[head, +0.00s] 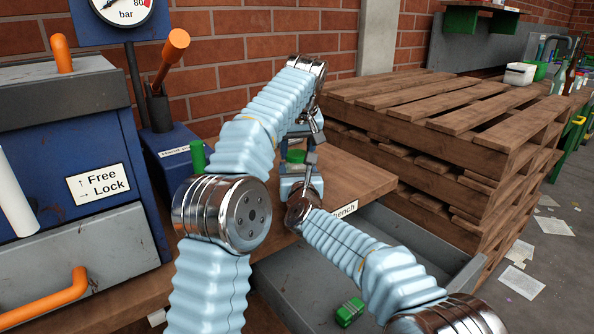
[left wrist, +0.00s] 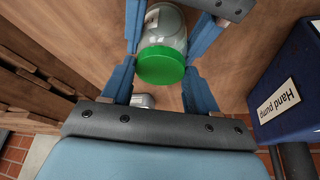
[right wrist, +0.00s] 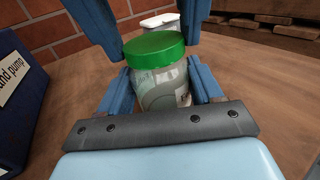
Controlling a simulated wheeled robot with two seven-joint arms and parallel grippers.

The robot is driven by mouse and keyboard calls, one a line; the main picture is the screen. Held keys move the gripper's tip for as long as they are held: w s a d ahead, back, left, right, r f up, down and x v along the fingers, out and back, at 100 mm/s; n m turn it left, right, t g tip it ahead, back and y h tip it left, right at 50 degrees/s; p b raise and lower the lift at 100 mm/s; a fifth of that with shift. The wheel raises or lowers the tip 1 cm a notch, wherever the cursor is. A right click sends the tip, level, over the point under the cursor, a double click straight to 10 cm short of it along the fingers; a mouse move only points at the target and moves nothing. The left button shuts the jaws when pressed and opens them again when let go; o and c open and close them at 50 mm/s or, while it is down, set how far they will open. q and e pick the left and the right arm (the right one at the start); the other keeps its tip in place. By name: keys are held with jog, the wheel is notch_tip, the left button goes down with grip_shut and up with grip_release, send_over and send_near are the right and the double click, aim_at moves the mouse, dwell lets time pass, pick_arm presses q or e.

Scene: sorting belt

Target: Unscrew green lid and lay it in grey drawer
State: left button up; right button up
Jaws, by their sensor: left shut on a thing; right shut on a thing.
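A clear glass jar (right wrist: 165,85) stands on the wooden bench with the green lid (right wrist: 155,43) on top. The lid also shows in the left wrist view (left wrist: 161,65) and, small and partly covered, in the head view (head: 296,156). My left gripper (left wrist: 161,75) comes from above, shut with its fingers on either side of the lid. My right gripper (right wrist: 163,85) is shut around the jar's body from the side. The grey drawer (head: 425,242) is pulled open below the bench, with a small green item (head: 350,312) inside. My right arm covers part of the drawer.
A blue hand pump (head: 178,150) with an orange-tipped lever stands left of the jar. A white container (right wrist: 160,22) is behind the jar. Stacked pallets (head: 450,130) stand at the right. A blue cabinet (head: 70,150) with an orange-handled grey front is at the left.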

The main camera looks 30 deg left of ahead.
pick_arm(q)
jog(key=c, duration=0.5)
jog(key=n+g+y, duration=0.1)
jog(key=n, duration=0.3)
jog(key=shift+w+n, duration=0.15)
jog(key=shift+n, duration=0.25)
jog(key=shift+c, duration=0.2)
jog(key=shift+s+n+g, duration=0.2)
jog(key=shift+n+g, duration=0.2)
jog(key=shift+n, duration=0.1)
pick_arm(e)
jog(key=shift+w+d, duration=0.1)
pick_arm(q)
jog(key=o, duration=1.4)
jog(key=shift+c, duration=0.2)
